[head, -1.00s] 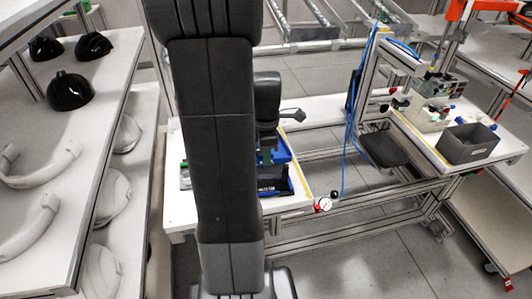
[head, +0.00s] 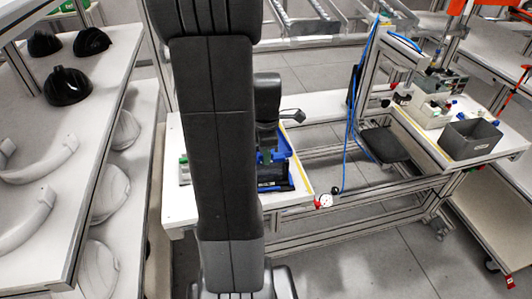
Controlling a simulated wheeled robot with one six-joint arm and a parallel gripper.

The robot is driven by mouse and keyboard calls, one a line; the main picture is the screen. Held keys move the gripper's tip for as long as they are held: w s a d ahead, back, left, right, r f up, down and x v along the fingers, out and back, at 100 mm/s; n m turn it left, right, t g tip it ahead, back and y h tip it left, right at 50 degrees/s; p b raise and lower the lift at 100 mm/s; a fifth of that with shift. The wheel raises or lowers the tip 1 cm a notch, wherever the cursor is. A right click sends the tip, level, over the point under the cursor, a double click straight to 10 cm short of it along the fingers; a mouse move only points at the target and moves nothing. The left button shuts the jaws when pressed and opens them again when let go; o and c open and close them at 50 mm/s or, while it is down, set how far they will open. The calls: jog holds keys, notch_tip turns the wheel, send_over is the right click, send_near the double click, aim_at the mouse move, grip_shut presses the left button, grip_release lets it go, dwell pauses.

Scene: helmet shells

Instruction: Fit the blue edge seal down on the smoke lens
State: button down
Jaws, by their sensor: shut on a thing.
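My gripper (head: 264,156) is low over the white bench (head: 180,208), just right of my dark upper arm, which hides part of it. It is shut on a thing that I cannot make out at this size. Bright blue shows around and behind the fingers, in a blue tray or part (head: 282,147) on the bench. A dark, low item (head: 275,186) lies below the fingers near the bench's front. I cannot tell the blue edge seal from the other blue there, and I cannot single out the smoke lens. Contact between them is hidden.
Black helmet shells (head: 68,86) and pale curved parts (head: 36,160) sit on the shelves at left. A grey bin (head: 468,142) stands on the right bench. A blue hose (head: 352,120) hangs from the frame. A red-and-white round part (head: 323,201) sits at the bench's front right corner.

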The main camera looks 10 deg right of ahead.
jog(key=c, duration=1.3)
grip_release()
jog(key=shift+c, duration=0.2)
notch_tip(320, 180, up, 14)
jog(key=shift+f, duration=0.15)
jog(key=shift+f, duration=0.1)
notch_tip(320, 180, down, 14)
jog(key=shift+r, duration=0.5)
jog(key=shift+f, duration=0.1)
